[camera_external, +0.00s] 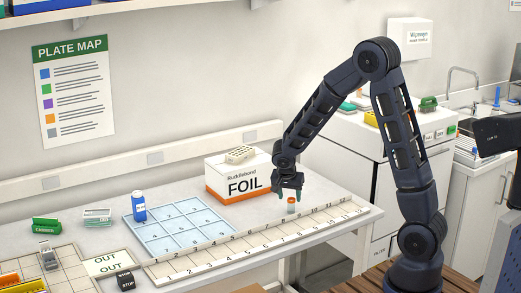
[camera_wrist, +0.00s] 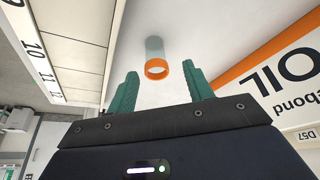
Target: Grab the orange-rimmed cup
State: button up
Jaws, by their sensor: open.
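The orange-rimmed cup (camera_external: 291,205) is small and stands upright on the white table, right of the foil box. In the wrist view the cup (camera_wrist: 156,69) shows its orange ring and a pale, clear body, centred ahead of the fingers. My gripper (camera_external: 287,192) is just above the cup in the external view. In the wrist view my gripper (camera_wrist: 164,88) has its two green fingers spread wide, one on each side of the cup's line. Nothing is between them in contact; the fingers look apart from the cup.
The foil box (camera_external: 237,178) stands close on the left of the cup; it also shows in the wrist view (camera_wrist: 285,85). A numbered strip (camera_external: 262,238) lies in front. A blue-gridded mat (camera_external: 178,232) with a blue bottle (camera_external: 139,206) lies further left.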

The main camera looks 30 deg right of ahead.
aim_at(292, 203)
jog(key=shift+d+x, duration=0.15)
jog(key=shift+x, duration=1.2)
jog(key=shift+d+x, duration=0.1)
jog(key=shift+x, duration=1.3)
jog(key=shift+s, duration=0.15)
jog(key=shift+c, duration=0.3)
jog(key=c, duration=1)
